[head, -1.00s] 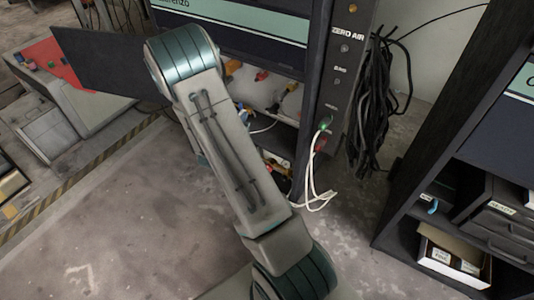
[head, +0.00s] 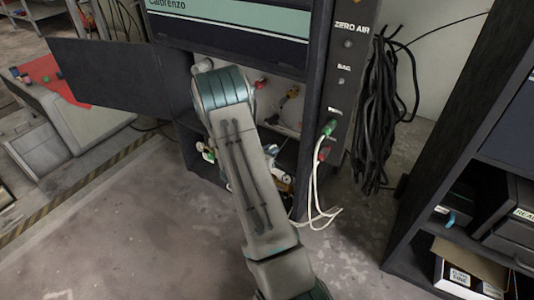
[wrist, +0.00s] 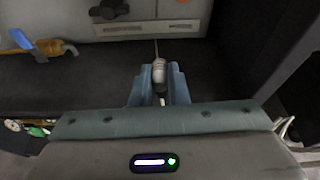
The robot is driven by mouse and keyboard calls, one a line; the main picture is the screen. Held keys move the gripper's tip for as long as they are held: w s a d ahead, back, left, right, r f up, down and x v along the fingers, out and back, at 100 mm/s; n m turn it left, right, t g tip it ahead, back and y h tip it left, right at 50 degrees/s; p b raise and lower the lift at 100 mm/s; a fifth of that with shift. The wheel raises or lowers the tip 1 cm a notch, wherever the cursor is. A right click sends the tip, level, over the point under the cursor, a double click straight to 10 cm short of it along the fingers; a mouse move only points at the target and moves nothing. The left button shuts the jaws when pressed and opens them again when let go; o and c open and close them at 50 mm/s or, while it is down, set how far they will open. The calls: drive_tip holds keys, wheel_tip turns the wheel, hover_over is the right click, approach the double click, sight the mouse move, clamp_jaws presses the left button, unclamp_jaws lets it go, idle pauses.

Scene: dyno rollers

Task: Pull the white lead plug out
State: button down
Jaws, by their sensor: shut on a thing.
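In the wrist view my gripper (wrist: 160,84) has its two blue fingers shut on a whitish ribbed plug (wrist: 159,70). A thin dark line runs from the plug's far end toward a light grey panel (wrist: 150,28); I cannot tell whether it is a pin or a lead. The plug's near end is partly hidden between the fingers. In the head view my arm reaches to the cabinet's open lower bay (head: 285,105), and the gripper and plug are hidden there.
White leads (head: 315,190) hang from a green plug (head: 330,127) and a red plug (head: 323,152) on the cabinet's side strip. A black cable coil (head: 375,125) hangs beside it. A dark shelf (head: 440,170) stands at right. An orange fitting with a blue lever (wrist: 45,46) is at left in the wrist view.

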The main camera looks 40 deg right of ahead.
drive_tip(key=x, duration=0.3)
drive_tip(key=b+x, duration=0.1)
drive_tip(key=shift+w+f, duration=0.1)
drive_tip(key=shift+f, duration=0.2)
drive_tip(key=shift+w+d+f+b, duration=0.1)
drive_tip(key=shift+d+f+b, duration=0.2)
drive_tip(key=shift+f+b, duration=0.6)
drive_tip(key=shift+f, duration=0.15)
drive_tip(key=c, duration=1.3)
unclamp_jaws()
drive_tip(key=shift+a, duration=0.1)
drive_tip(key=p+v, duration=0.3)
drive_tip(key=v, duration=1)
drive_tip(key=shift+s+a+r+p, duration=0.15)
drive_tip(key=shift+s+a+p, duration=0.1)
drive_tip(key=shift+p, duration=0.1)
drive_tip(key=shift+r, duration=0.1)
